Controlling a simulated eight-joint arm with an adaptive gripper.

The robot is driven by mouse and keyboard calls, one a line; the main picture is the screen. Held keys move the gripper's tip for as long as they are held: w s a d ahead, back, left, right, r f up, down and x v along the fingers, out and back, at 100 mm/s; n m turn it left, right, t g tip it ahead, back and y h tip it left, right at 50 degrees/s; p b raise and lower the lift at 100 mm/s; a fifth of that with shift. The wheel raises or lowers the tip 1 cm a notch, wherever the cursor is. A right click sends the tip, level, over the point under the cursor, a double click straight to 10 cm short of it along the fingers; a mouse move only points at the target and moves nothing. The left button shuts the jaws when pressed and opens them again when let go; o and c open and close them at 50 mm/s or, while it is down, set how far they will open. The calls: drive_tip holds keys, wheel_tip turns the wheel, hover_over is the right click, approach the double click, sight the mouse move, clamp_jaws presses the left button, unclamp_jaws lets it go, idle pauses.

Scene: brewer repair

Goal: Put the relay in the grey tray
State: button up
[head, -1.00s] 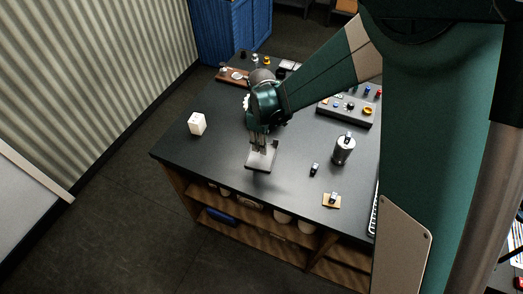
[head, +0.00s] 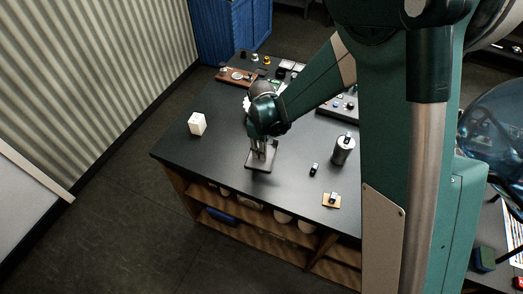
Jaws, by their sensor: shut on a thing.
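My gripper (head: 260,151) points down near the table's front edge, low over a small square grey tray (head: 256,165). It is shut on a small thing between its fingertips. The fingers hide most of that thing, so I cannot tell for sure that it is the relay. I also cannot tell whether it touches the tray. The front part of the tray is bare.
A white cube (head: 197,123) stands to the left. To the right are a metal cylinder (head: 343,151), a small dark part (head: 314,168) and a tan pad (head: 331,204) with a part on it. A brown board (head: 233,79) lies at the back.

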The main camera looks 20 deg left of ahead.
drive_tip(key=shift+f, duration=0.2)
drive_tip(key=o, duration=0.8)
drive_tip(key=shift+r, duration=0.25)
drive_tip(key=shift+r, duration=5.95)
drive_tip(key=shift+d, duration=0.1)
